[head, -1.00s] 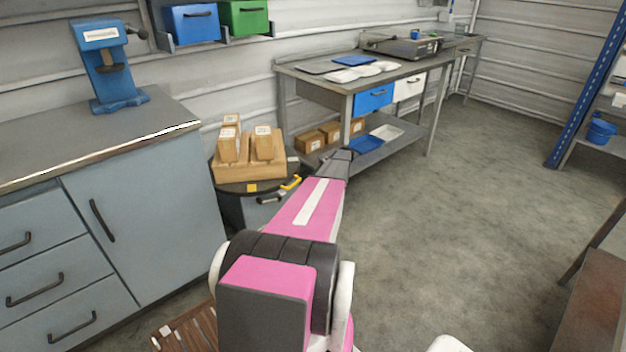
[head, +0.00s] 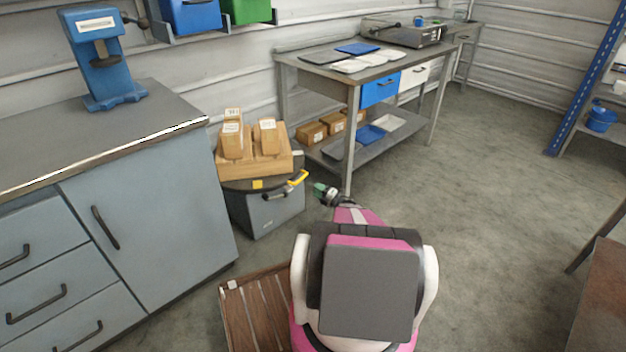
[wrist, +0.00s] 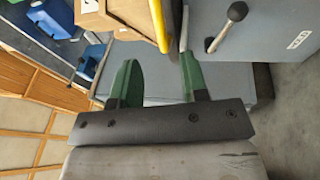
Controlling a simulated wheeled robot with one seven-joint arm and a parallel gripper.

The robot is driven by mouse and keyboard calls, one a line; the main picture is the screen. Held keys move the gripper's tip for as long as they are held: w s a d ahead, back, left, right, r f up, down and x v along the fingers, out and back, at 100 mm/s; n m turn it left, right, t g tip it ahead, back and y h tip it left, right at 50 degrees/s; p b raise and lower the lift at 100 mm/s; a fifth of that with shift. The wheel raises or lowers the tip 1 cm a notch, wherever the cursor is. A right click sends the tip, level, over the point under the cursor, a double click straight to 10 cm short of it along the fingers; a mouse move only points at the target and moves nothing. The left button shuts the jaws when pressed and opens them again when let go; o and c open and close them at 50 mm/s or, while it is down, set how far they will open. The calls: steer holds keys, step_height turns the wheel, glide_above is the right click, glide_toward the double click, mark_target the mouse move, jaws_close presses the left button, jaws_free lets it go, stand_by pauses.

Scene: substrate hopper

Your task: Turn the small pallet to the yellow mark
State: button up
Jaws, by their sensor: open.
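The small wooden pallet (head: 283,165) carries several cartons (head: 232,141) on a dark round turntable (head: 236,185) beside the blue-grey cabinet. A yellow mark (head: 257,184) is on the turntable's front edge. A handle with a yellow grip (head: 299,177) sticks out to the right; a yellow bar (wrist: 158,25) shows in the wrist view, by a dark-knobbed lever (wrist: 226,28). My gripper (head: 319,189) is just right of the yellow grip. In the wrist view, its green fingers (wrist: 158,68) are apart with nothing between them. My arm hides part of the floor.
The cabinet (head: 145,215) stands at left with a blue press (head: 102,60) on top. A workbench (head: 345,73) with a low shelf stands behind. A brown slatted pallet (head: 252,318) lies on the floor near my base. Open floor (head: 480,200) lies to the right.

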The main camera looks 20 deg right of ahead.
mark_target(301, 180)
steer(key=x, duration=1)
steer(key=shift+w+a+r, duration=0.1)
steer(key=shift+w+a, duration=0.1)
steer(key=shift+w, duration=0.1)
jaws_close()
